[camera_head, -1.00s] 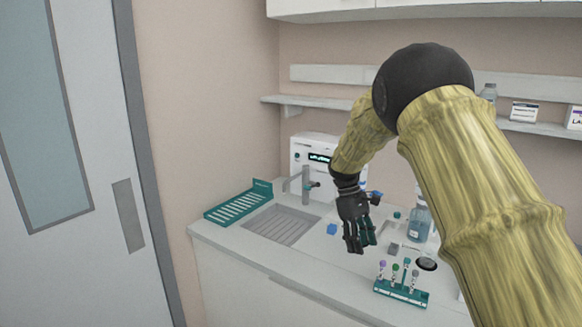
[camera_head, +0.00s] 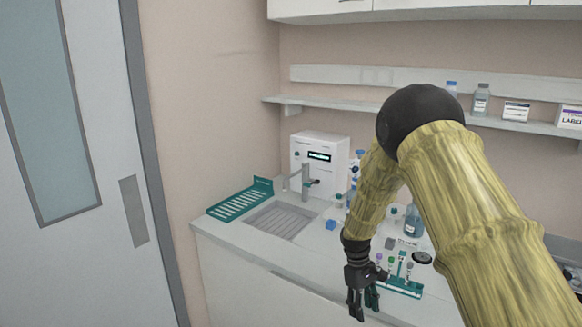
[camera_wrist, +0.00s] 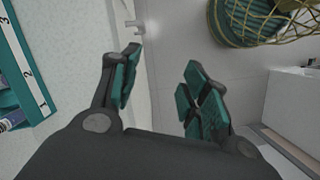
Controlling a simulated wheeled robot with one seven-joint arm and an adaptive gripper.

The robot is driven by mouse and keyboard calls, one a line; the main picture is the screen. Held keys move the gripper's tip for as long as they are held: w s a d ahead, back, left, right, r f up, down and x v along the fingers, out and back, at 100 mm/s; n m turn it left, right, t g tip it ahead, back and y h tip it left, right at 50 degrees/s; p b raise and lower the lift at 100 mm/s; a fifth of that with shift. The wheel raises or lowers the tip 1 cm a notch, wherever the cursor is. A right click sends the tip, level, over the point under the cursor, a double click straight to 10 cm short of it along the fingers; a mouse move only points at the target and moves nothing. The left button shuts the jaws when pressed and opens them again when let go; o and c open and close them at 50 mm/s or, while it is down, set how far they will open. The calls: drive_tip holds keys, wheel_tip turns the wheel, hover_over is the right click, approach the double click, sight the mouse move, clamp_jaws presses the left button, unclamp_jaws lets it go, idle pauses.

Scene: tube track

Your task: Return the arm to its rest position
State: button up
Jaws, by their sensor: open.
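My gripper (camera_head: 364,300) hangs pointing down at the front edge of the counter (camera_head: 250,255), in front of the tube rack. Its fingers are apart and nothing is between them. In the wrist view the open fingers (camera_wrist: 160,92) with teal pads hang over the counter's edge, with floor below. The teal tube rack (camera_head: 402,288) with several capped tubes stands just right of my gripper, partly hidden by it. In the wrist view a numbered teal rack (camera_wrist: 36,100) shows at the left edge.
A sink (camera_head: 282,220), a teal drying rack (camera_head: 240,198), a white machine (camera_head: 318,150) and a blue block (camera_head: 331,225) are on the counter behind my gripper. A shelf (camera_head: 340,107) runs along the wall. A basket (camera_wrist: 255,20) stands on the floor.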

drive_tip(key=s+f+m+y, duration=0.1)
drive_tip(key=s+f+m, duration=0.2)
drive_tip(key=s+f, duration=1.7)
drive_tip(key=s+d+m+t+p, duration=0.1)
drive_tip(key=s+m, duration=0.3)
drive_tip(key=s, duration=2.1)
drive_tip(key=shift+s+f+t+y+p, duration=0.3)
drive_tip(key=shift+s+t+y, duration=0.1)
drive_tip(key=shift+t, duration=0.4)
